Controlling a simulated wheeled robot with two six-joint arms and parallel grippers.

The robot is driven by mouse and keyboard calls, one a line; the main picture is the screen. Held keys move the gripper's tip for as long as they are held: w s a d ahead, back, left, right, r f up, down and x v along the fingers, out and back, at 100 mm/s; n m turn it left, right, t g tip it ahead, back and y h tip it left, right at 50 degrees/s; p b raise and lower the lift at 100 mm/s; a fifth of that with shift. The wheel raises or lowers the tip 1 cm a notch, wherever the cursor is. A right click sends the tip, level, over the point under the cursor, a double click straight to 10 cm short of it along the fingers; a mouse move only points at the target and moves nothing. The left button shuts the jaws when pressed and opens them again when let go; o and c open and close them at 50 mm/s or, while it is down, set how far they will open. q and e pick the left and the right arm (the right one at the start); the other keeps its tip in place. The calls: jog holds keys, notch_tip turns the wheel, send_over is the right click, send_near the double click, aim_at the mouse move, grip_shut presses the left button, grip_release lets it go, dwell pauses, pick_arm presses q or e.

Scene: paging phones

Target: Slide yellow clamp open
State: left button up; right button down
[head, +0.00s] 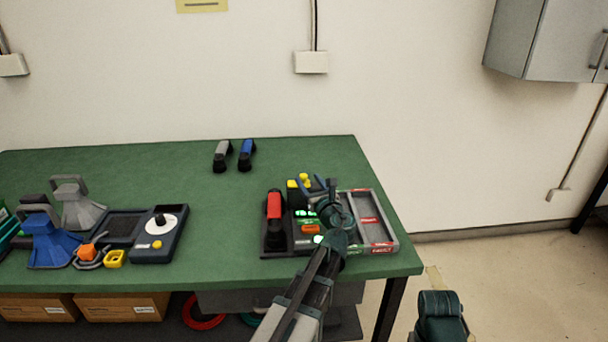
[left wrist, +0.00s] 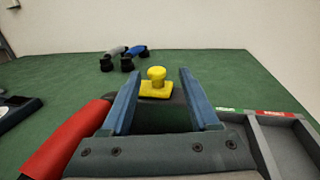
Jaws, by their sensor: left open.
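The yellow clamp (head: 304,179) is a small round knob on a square plate, on top of a dark block at the back of the phone station. It also shows in the left wrist view (left wrist: 157,74), upright, just beyond and between the two blue fingertips. My left gripper (head: 315,184) is open over the station, its fingers spread on both sides of the knob's line. No contact with the clamp shows. A red handset (head: 274,205) lies on the station to the left of the gripper. My wrist hides part of the station.
A grey tray (head: 376,212) with red labels adjoins the station on the right, near the table edge. Grey (head: 222,153) and blue (head: 246,154) handsets lie behind. A dial unit (head: 150,252) and blue stand (head: 52,242) are left. The green table (head: 215,205) is clear between.

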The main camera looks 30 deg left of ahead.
pick_arm(q)
jog(key=v, duration=0.7)
dwell(0.4)
